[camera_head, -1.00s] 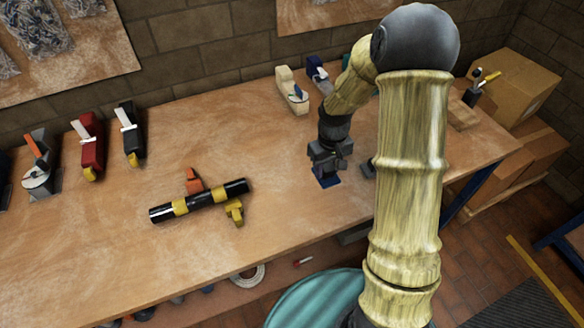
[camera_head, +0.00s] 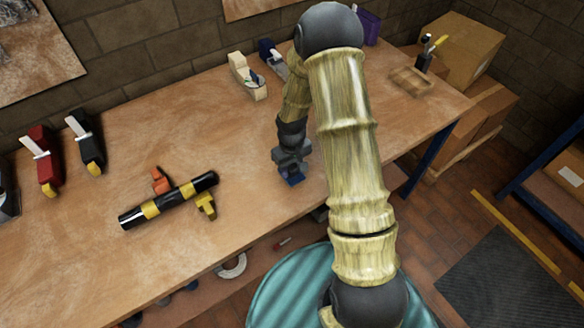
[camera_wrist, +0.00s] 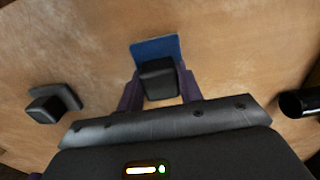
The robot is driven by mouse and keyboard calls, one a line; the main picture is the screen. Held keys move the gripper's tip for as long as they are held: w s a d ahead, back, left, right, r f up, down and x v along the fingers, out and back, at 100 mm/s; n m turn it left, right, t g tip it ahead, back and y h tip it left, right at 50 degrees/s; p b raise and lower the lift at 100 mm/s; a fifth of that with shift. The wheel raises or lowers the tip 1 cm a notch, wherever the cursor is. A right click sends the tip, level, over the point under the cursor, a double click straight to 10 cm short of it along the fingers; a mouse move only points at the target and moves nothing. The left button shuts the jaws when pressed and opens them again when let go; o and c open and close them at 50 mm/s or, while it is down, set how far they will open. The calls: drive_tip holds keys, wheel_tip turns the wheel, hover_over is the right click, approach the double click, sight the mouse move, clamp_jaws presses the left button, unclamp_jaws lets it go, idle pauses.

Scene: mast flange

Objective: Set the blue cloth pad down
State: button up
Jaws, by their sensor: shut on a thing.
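The blue cloth pad (camera_head: 292,180) is small and flat, at my gripper near the bench's front edge. In the wrist view the blue pad (camera_wrist: 155,47) shows beyond a black block (camera_wrist: 159,80), which sits between the two purple fingers. My gripper (camera_head: 291,166) points down at the bench and is shut on the block with the pad; it also shows in the wrist view (camera_wrist: 160,92). The pad is at or just above the wooden bench top (camera_head: 235,155). I cannot tell whether it touches. The pad's underside is hidden.
A black-and-yellow tube (camera_head: 170,201) with orange and yellow clamps lies to the left. A dark block (camera_wrist: 52,103) stands beside my gripper in the wrist view. A wooden tray (camera_head: 410,81) is at the right end.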

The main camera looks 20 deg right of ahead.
sight(292, 166)
drive_tip(key=shift+w+f, duration=0.1)
drive_tip(key=shift+f, duration=0.35)
drive_tip(key=shift+f, duration=0.1)
drive_tip(key=o, duration=1)
drive_tip(key=shift+o, duration=0.2)
wheel_tip(292, 166, up, 12)
drive_tip(key=b, duration=0.1)
